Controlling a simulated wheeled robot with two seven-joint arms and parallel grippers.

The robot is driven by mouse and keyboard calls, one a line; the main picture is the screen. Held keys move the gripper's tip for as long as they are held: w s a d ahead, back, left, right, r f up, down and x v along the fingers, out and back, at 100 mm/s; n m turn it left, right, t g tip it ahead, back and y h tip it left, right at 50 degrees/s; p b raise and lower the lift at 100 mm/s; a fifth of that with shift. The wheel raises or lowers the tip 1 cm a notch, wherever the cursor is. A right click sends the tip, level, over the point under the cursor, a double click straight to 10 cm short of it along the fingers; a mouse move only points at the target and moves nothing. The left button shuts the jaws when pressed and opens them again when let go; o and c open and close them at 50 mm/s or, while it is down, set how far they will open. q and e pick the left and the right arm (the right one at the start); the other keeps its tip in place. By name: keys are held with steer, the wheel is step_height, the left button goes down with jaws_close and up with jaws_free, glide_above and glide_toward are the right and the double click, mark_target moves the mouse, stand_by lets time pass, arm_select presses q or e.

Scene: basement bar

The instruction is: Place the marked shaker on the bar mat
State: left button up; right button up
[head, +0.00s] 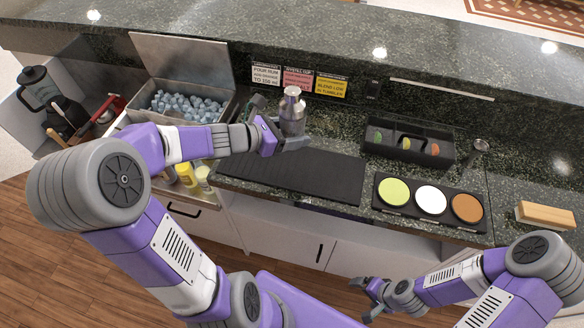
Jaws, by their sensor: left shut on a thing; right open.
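The metal shaker (292,106) stands upright near the back of the counter, behind the bar mat, in the head view. I cannot make out a mark on it. My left gripper (284,126) is shut on the shaker's lower part, with a finger showing on either side. Whether the shaker's base touches the counter or is slightly raised I cannot tell. The black bar mat (310,175) lies flat along the front of the counter and is empty. My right gripper (370,299) is open and empty, low in front of the cabinets, apart from everything.
An ice bin (183,104) with its lid up is left of the shaker. A garnish tray (408,143) and a rimming tray (463,222) with three round dishes stand right of the mat. Small signs (298,79) stand behind the shaker. A wooden block (546,215) is at far right.

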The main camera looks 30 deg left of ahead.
arm_select(q)
step_height(320, 180, down, 10)
steer(key=b, duration=0.4)
steer(key=shift+r+b, duration=0.2)
steer(key=shift+b, duration=0.1)
steer(key=shift+f, duration=0.15)
steer(key=o, duration=0.8)
steer(key=shift+f, duration=0.15)
steer(key=o, duration=0.5)
steer(key=shift+r, duration=0.2)
steer(key=shift+s+a+r, duration=0.25)
steer(key=p+v, duration=0.4)
steer(key=v, duration=0.7)
steer(key=shift+s, duration=0.25)
